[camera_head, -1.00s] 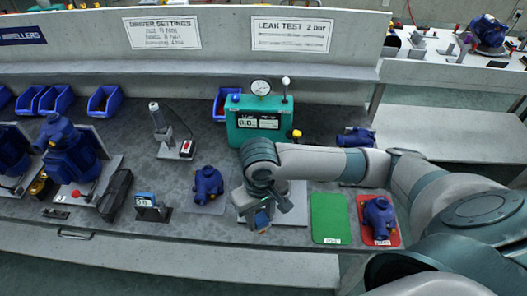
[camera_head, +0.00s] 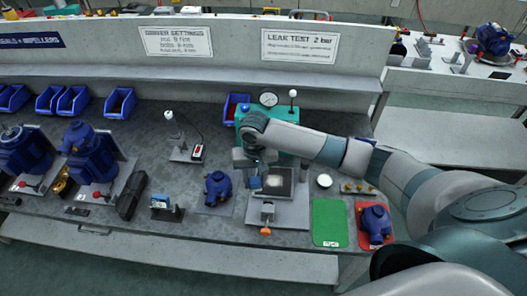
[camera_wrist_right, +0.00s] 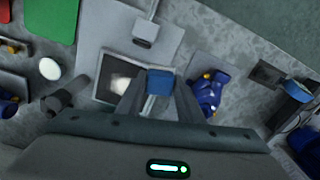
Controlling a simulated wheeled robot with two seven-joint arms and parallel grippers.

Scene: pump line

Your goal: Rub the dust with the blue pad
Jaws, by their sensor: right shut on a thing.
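A whitish dust patch (camera_head: 275,181) lies on a dark square plate with a pale rim (camera_head: 291,187), on a light grey base; it also shows in the wrist view (camera_wrist_right: 122,84). My right gripper (camera_wrist_right: 158,88) is shut on the blue pad (camera_wrist_right: 160,82), which shows between its fingers. In the wrist view the pad is right beside the dust, near the plate's edge. In the head view my right gripper (camera_head: 252,165) is at the plate's left side, and its wrist hides part of the leak tester. Whether the pad touches the plate I cannot tell. My left gripper is not in view.
A blue pump housing (camera_head: 217,187) stands close left of the plate. A clamp with an orange end (camera_head: 266,217) stands in front. A white round piece (camera_head: 324,181), a green mat (camera_head: 330,222) and a red mat (camera_head: 364,238) with another blue housing lie right. The teal tester (camera_head: 285,138) is behind.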

